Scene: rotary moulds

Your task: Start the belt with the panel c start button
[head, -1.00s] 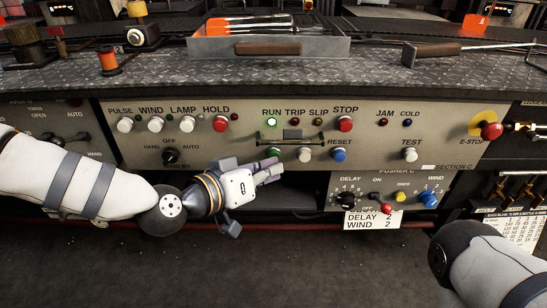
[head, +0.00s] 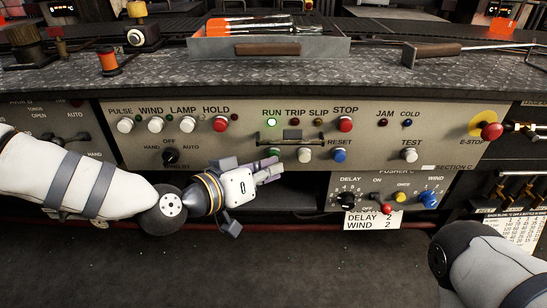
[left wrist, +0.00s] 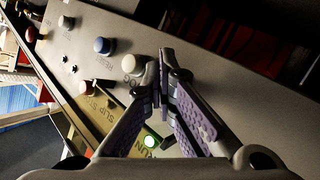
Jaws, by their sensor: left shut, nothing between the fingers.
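On the section C panel (head: 460,130), a green button (head: 272,152) sits below the RUN lamp (head: 272,122), which glows green. The button's label is hidden behind a small bracket. My left gripper (head: 272,170) is shut and empty, its fingertips just below the green button in the head view; I cannot tell whether they touch it. In the left wrist view the shut fingers (left wrist: 164,65) reach towards the panel face, beside a white button (left wrist: 131,64). The green button cannot be made out there, while the lit RUN lamp (left wrist: 150,141) shows between the fingers. My right gripper is out of view.
A white button (head: 304,155) and blue RESET button (head: 340,155) stand right of the green one. The red STOP button (head: 345,124) is above them. A bracket (head: 292,137) juts out above the row. The pusher panel (head: 362,182) is lower right, and a red E-STOP (head: 491,131) far right.

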